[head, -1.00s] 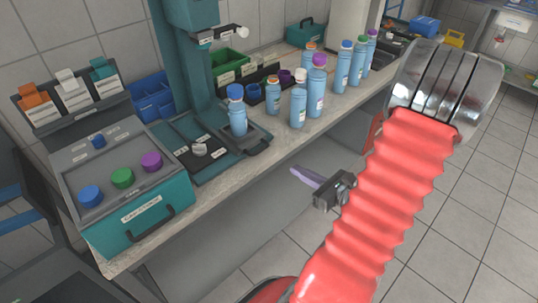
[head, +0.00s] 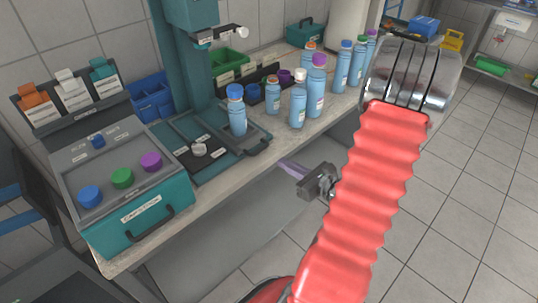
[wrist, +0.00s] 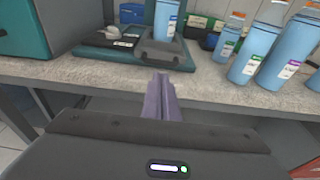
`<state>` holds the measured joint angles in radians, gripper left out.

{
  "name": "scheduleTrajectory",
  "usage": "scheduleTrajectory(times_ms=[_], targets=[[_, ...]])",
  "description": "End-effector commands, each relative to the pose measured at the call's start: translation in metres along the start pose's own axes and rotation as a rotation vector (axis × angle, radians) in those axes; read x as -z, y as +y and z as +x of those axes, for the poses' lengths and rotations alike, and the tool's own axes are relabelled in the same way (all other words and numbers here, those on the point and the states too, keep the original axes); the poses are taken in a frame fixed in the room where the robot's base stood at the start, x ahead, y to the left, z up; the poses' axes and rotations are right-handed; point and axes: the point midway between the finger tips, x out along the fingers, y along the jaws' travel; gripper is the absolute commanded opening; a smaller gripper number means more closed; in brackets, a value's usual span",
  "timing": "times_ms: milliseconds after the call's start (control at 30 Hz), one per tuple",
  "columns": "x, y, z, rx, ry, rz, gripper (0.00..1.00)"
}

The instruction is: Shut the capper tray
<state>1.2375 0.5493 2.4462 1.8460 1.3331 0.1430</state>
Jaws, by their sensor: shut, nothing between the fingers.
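The capper is the teal column machine (head: 190,60) on the bench. Its tray (head: 252,143) sticks out at the front of its base, with a dark handle at its front edge. A blue bottle with a blue cap (head: 238,115) stands upright on the tray. In the wrist view the tray (wrist: 166,58) lies just beyond my fingers, with the lower part of the bottle (wrist: 167,22) behind its handle. My gripper (head: 285,164) is shut and empty, in front of the bench edge and apart from the tray. Its purple fingers (wrist: 161,97) point toward the tray.
A teal caps box (head: 150,225) with blue, green and purple knobs stands left of the capper. Several capped blue bottles (head: 318,90) stand right of the tray.

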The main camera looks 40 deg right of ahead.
Motion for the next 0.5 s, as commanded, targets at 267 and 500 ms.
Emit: scheduleTrajectory(times_ms=[267, 500], targets=[[0.0, 0.001, 0.033, -0.004, 0.001, -0.001, 0.0], [0.001, 0.002, 0.062, -0.004, 0.001, 0.0, 0.0]])
